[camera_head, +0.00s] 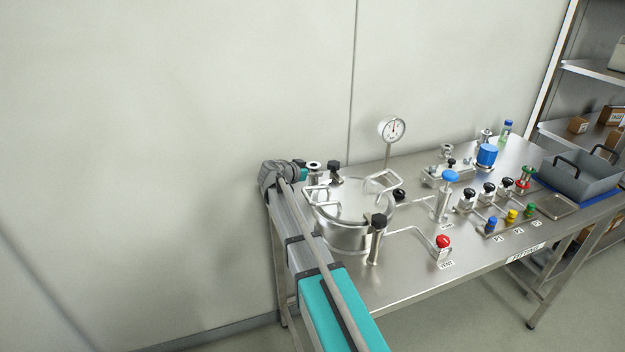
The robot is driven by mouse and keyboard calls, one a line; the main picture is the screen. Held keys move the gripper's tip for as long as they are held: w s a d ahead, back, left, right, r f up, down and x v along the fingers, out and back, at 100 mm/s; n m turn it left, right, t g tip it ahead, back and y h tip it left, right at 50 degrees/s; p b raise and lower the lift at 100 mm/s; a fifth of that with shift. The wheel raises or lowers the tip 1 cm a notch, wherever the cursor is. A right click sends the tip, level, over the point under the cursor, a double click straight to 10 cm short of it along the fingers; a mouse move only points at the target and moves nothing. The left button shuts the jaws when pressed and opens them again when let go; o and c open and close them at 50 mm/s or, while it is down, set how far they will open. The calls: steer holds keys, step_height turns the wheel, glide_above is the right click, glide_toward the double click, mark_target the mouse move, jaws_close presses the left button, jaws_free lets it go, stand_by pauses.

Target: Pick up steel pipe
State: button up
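No loose steel pipe can be made out with certainty. Thin bent steel tubing (414,233) runs from the lidded steel vessel (340,232) to the red-knobbed vent valve (442,246). My arm reaches up from the bottom of the camera_head view, and its wrist end is at the table's back left corner, beside the vessel. A long thin grey rod lies along the arm in the picture; I cannot tell whether it is part of my arm. My gripper's fingers cannot be made out, so neither their opening nor any hold shows.
The steel table (400,285) holds a dial gauge (392,130), a blue-topped valve (446,196), several small coloured-knob valves, a blue cylinder (486,155), a bottle (505,131) and a grey bin (580,180). Shelving stands at right. The table's front left is clear.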

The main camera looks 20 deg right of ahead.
jaws_close()
steer(key=shift+r, duration=0.1)
step_height(320, 180, up, 10)
steer(key=p, duration=1)
stand_by(0.8)
